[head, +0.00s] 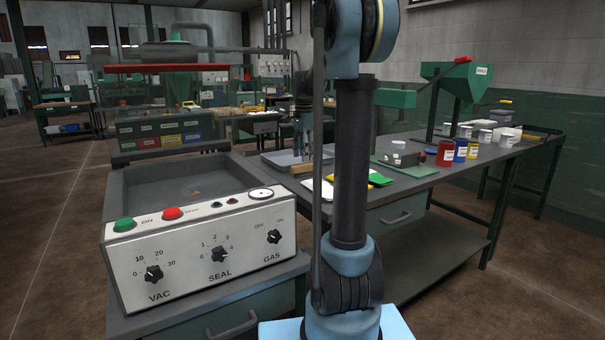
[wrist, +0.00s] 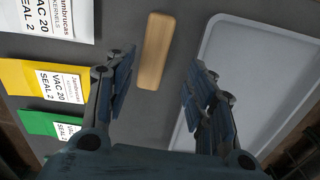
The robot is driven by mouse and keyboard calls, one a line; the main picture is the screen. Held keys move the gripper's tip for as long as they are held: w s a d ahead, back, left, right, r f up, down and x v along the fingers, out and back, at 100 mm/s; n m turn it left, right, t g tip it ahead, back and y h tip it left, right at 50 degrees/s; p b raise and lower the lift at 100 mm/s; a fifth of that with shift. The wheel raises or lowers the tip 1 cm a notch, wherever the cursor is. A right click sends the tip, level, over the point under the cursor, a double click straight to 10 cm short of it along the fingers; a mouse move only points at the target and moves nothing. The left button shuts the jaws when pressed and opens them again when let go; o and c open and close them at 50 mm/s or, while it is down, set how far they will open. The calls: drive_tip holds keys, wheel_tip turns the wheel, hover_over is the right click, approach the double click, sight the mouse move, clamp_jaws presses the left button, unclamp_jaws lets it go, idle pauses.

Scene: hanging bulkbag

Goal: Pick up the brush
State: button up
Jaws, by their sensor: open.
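The brush shows as a plain light wooden block (wrist: 156,50) on the grey table in the wrist view; its bristles are not seen. In the head view a small wooden strip (head: 301,169) at the table's left part appears to be the same brush. My gripper (wrist: 158,68) is open, with its two fingers apart on either side of the lower part of the block in the picture. Nothing is held between them. In the head view my gripper (head: 303,145) hangs fingers down over the brush, partly hidden by my arm. How high it is above the brush I cannot tell.
A grey tray (wrist: 215,45) lies close right of the brush in the wrist view. White, yellow (wrist: 20,77) and green (wrist: 35,122) labelled pouches lie left. In the head view, coloured jars (head: 446,153) stand further right, and a vacuum sealer (head: 200,245) stands front left.

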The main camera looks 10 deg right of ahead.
sight(305, 165)
drive_tip(key=shift+s+d+f, duration=0.1)
drive_tip(key=shift+s+f, duration=0.1)
drive_tip(key=shift+f, duration=1.2)
drive_tip(key=shift+s+f, duration=0.15)
drive_tip(key=shift+f, duration=1.2)
drive_tip(key=c, duration=1.2)
